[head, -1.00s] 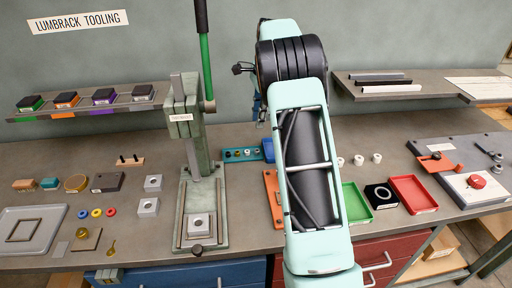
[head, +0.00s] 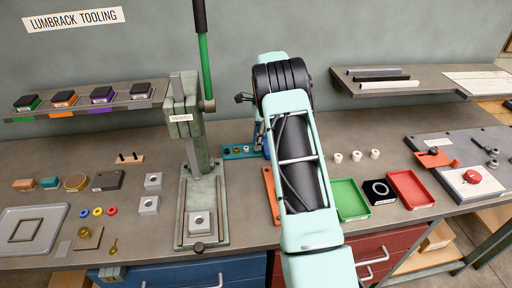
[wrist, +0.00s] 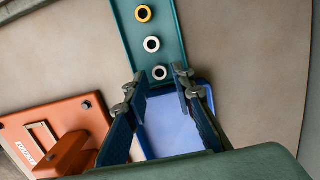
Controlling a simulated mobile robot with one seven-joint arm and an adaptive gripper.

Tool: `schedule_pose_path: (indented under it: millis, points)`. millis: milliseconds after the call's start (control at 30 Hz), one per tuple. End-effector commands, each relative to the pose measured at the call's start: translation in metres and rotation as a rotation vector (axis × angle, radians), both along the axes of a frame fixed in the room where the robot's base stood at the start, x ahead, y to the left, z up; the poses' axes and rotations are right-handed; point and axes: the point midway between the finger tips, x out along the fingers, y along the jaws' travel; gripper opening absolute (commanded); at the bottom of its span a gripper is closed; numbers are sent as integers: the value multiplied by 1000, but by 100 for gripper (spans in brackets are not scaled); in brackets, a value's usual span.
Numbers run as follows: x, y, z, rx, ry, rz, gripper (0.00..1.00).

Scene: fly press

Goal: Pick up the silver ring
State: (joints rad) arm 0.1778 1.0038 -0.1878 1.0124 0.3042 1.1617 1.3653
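A teal strip (wrist: 163,25) holds a gold ring (wrist: 143,14) and two pale, silver-looking rings, a middle one (wrist: 152,44) and a near one (wrist: 160,72). I cannot tell for sure which pale ring is the silver ring. The strip also shows in the head view (head: 230,157), left of my arm. My gripper (wrist: 158,86) is open and empty in the wrist view. Its fingers point towards the strip's near end, with the near pale ring just beyond the fingertips. In the head view my arm hides most of the gripper.
A blue tray (wrist: 170,130) lies below and between my fingers. An orange fixture (wrist: 75,150) stands to the left in the wrist view. The press (head: 188,130) is left of the strip. Green (head: 350,200) and red trays (head: 410,188) are right. Bench beside the strip is clear.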

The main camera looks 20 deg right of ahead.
Motion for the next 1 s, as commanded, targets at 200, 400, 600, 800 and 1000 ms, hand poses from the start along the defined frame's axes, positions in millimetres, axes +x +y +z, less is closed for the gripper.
schedule_pose_path:
  millis: [200, 400, 600, 800, 1000]
  points:
    - [0, 2, -16, 0, -1, 0, 23]
    - [0, 2, -16, 0, -1, 1, 21]
    - [0, 2, -16, 0, -1, 1, 0]
    - [1, 2, -15, 0, -1, 1, 0]
    - [1, 2, -13, 0, -2, 1, 0]
